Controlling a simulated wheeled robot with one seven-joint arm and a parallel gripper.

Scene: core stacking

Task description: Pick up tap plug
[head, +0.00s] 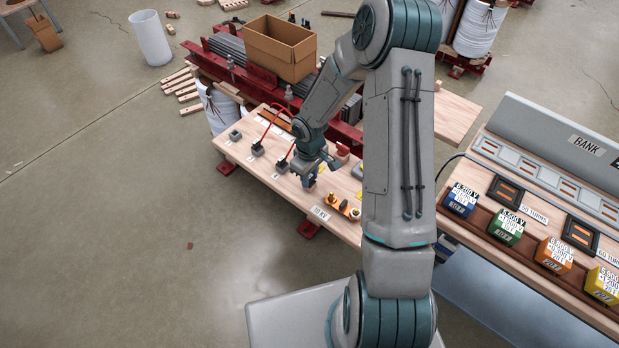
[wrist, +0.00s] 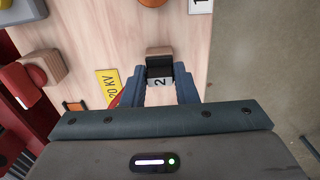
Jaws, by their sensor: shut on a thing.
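My gripper (wrist: 160,88) points down at the wooden bench, with its two blue-grey fingers on either side of a small dark block, the tap plug (wrist: 160,67). Two dark plugs with red leads, one at the left (head: 257,150) and one nearer (head: 282,166), stand on the bench left of my gripper. I cannot tell whether the held plug touches the bench.
An orange strip with round knobs (head: 343,207) and a "10 KV" card (head: 320,214) lie right of my gripper. A red knob on a wooden block (wrist: 24,81) and a yellow "20 KV" card (wrist: 108,84) are close by. A cardboard box (head: 281,48) stands behind.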

